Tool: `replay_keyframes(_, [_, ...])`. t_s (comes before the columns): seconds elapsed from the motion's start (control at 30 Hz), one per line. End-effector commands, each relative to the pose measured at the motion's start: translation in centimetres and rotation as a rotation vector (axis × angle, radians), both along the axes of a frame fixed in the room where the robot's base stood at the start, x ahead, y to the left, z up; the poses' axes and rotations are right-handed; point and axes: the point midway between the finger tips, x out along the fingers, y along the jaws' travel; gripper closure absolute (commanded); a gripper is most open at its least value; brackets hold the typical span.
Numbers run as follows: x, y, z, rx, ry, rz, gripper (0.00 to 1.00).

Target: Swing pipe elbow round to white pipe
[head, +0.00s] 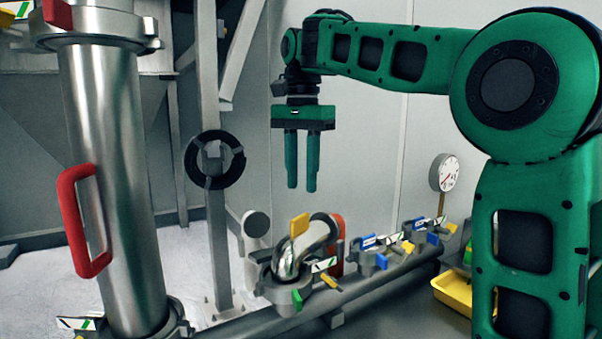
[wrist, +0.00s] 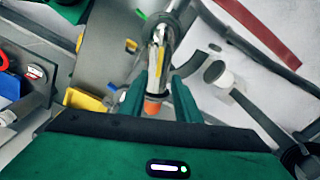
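The polished pipe elbow (head: 312,238) sits on a clamped grey fitting (head: 283,293) on the low pipe line. It has a yellow-orange handle (head: 299,225) on top and an orange-red piece (head: 338,243) at its right side. The white pipe (head: 252,243), with a round grey end, stands just left of the elbow, apart from it. My gripper (head: 301,188) hangs fingers down above the elbow, empty and open with a narrow gap. In the wrist view the elbow (wrist: 158,50) shows beyond and between the fingers (wrist: 154,85), and the white pipe (wrist: 223,78) lies to their right.
A large steel pipe (head: 110,180) with a red handle (head: 77,222) stands at the left. A post with a black ring (head: 215,160) rises behind. Several blue-handled valves (head: 370,245), a gauge (head: 444,173) and a yellow tray (head: 453,293) are at the right. Air around my gripper is clear.

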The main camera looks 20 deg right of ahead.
Motion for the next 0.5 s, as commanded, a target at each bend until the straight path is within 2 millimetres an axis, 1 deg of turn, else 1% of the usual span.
replay_keyframes(0.3, [-0.1,-0.2,-5.3,-0.001,0.002,-0.002,0.7])
replay_keyframes(0.5, [-0.1,-0.1,-7.9,-0.003,0.001,0.0,0.7])
